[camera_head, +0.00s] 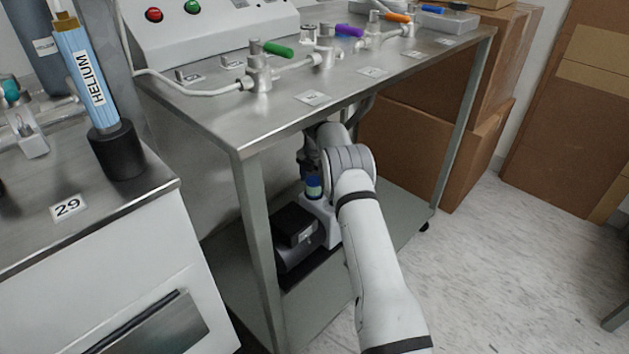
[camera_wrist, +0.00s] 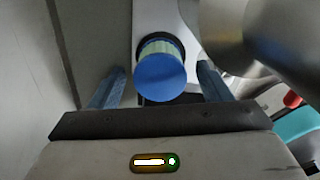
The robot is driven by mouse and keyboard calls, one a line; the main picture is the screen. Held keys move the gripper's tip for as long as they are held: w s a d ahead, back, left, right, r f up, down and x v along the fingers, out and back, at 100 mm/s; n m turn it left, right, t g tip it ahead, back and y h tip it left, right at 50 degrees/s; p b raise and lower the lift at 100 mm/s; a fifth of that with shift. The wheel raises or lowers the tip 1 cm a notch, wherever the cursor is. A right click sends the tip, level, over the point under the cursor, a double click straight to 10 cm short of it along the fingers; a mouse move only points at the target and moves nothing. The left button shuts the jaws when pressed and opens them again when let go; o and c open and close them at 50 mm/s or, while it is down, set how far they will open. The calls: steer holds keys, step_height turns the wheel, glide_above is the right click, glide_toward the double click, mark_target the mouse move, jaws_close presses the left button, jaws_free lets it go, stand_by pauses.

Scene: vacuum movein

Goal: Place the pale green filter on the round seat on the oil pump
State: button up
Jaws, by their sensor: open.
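The filter (camera_wrist: 160,76) shows a blue cap and a pale green ribbed body in the wrist view. It stands at a dark round ring, the seat (camera_wrist: 158,37), on the pale body of the oil pump (camera_wrist: 150,14). Whether it is fully seated cannot be told. In the head view the filter (camera_head: 313,187) shows small and blue-green above the pump (camera_head: 297,238) on the lower shelf. My gripper (camera_wrist: 160,82) is open, with a blue finger on each side of the filter and visible gaps to both.
The steel bench top (camera_head: 215,105), with valves with coloured handles, lies above my arm. A bench leg (camera_head: 258,250) stands left of the pump. Cardboard boxes (camera_head: 430,140) stand behind on the right. A curved metal part (camera_wrist: 235,35) is close to the right finger.

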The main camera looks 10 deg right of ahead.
mark_target(314, 180)
step_height(314, 180, up, 11)
steer(key=p, duration=0.4)
